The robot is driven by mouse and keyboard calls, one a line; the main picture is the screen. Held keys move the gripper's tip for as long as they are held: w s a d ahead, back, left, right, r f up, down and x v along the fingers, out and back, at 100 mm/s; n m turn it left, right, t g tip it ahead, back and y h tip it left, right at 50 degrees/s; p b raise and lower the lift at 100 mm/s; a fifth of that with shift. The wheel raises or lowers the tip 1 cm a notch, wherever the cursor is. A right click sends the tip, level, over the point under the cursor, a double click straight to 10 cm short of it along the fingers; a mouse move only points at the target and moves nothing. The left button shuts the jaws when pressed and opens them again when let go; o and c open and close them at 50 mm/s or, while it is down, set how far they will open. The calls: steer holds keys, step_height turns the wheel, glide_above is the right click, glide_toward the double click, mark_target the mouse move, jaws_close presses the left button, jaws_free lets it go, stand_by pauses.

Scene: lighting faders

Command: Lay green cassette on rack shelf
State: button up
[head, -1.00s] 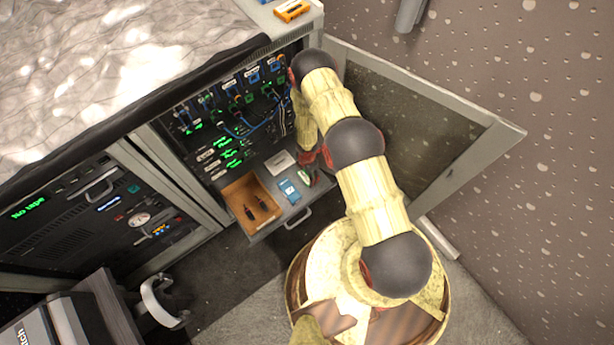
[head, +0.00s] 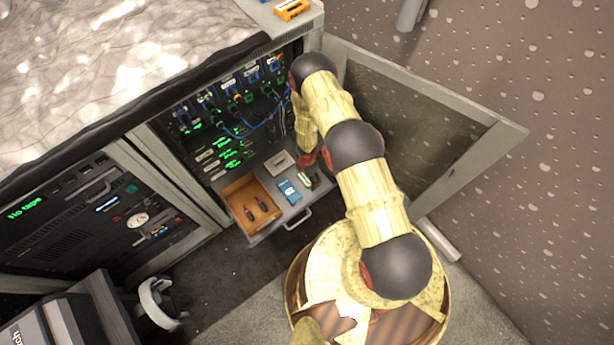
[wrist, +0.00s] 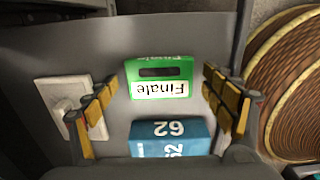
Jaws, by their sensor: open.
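The green cassette (wrist: 159,72), with a white label reading "Finale", lies flat on a grey pulled-out shelf (wrist: 110,135). It shows small in the head view (head: 304,180), close to the arm's end. My gripper (wrist: 160,90) is open, its yellow-padded fingers to the left and right of the cassette, with gaps on both sides. The head view shows the grey shelf (head: 272,222) low in the open rack; my gripper there is mostly hidden by my arm.
A blue box marked 62 (wrist: 170,138) sits just beside the cassette. A white square item (wrist: 72,100) lies to its left. An orange-brown tray (head: 238,190) holds dark tools. Cables hang behind the shelf, and the open rack door (head: 470,150) stands right of my arm.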

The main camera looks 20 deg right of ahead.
mark_target(307, 178)
steer(key=shift+r, duration=0.1)
step_height(307, 178, up, 12)
steer(key=p, duration=0.7)
stand_by(0.3)
